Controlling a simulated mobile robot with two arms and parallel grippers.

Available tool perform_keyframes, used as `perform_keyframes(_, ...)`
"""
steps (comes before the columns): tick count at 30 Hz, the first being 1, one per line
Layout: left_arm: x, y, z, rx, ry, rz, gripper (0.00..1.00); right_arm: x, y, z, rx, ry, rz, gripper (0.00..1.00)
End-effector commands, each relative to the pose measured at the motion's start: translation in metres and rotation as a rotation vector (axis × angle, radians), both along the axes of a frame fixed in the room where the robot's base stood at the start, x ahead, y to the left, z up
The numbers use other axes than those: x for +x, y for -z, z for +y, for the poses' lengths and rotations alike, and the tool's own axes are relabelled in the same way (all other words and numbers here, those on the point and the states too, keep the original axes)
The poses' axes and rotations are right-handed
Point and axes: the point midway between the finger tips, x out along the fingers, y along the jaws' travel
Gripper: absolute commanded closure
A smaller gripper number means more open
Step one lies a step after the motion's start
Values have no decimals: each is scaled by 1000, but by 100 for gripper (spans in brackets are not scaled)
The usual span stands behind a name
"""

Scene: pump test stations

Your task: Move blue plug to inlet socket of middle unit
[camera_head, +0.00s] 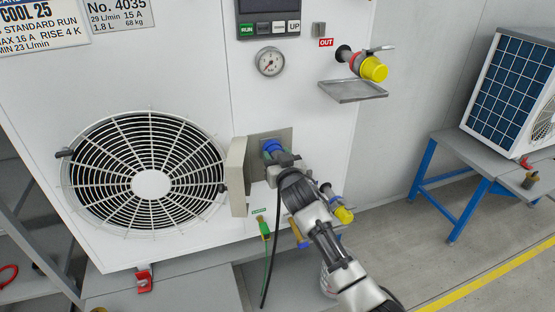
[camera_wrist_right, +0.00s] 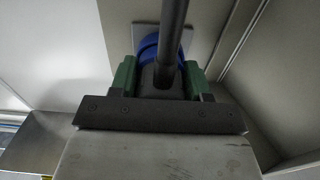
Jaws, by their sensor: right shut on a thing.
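The blue plug (camera_head: 271,147) is at a recessed panel (camera_head: 286,135) low on the front of the white unit (camera_head: 200,70). My right gripper (camera_head: 280,158) is shut on the plug, and its arm comes in from the lower right. In the right wrist view the blue ring of the plug (camera_wrist_right: 150,48) lies against a light plate, between the green fingers of the gripper (camera_wrist_right: 157,78). A dark cable runs from the plug. I cannot tell whether the plug is fully seated, and the socket itself is hidden. My left gripper is not in view.
An open cover flap (camera_head: 237,177) stands left of the panel. A yellow-capped outlet (camera_head: 372,68) sits above a small drip tray (camera_head: 353,91), and another yellow cap (camera_head: 343,214) is right of my gripper. A blue-legged bench (camera_head: 455,190) is at right.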

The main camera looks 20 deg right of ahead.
Motion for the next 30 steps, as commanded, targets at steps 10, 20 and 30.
perform_keyframes(10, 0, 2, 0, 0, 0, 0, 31, 4, 0, 0, 0, 0, -1, 30)
perform_keyframes(20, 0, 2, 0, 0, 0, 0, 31, 3, 1, 0, 0, 0, 2, 23)
perform_keyframes(30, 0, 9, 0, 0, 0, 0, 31, -42, 3, -1, 0, -1, 0, 23)
